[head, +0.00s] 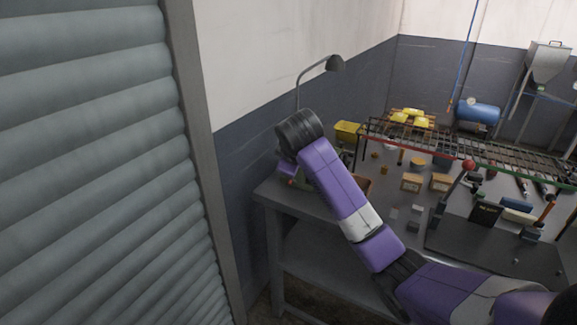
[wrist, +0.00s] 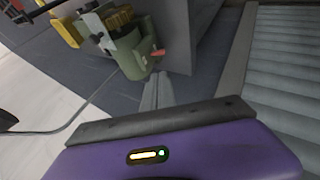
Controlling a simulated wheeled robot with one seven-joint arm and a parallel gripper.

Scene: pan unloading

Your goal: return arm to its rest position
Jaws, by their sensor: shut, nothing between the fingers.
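My arm, purple with black and grey joints, reaches up from the bottom right of the head view to the left end of the workbench (head: 268,196). Its end is bent away behind the black joint, so the fingers are hidden there. In the wrist view, my gripper (wrist: 158,92) shows as two grey fingers closed together beyond the purple housing. Nothing is held between them. A green machine (wrist: 128,50) with a red lever stands just beyond the fingertips; I cannot tell the exact gap.
A roller shutter (head: 90,160) fills the left of the head view. A wire rack (head: 440,142), a yellow bin (head: 347,131), wooden blocks (head: 411,182) and a dark mat (head: 490,250) are on the bench. Blue-grey wall stands behind.

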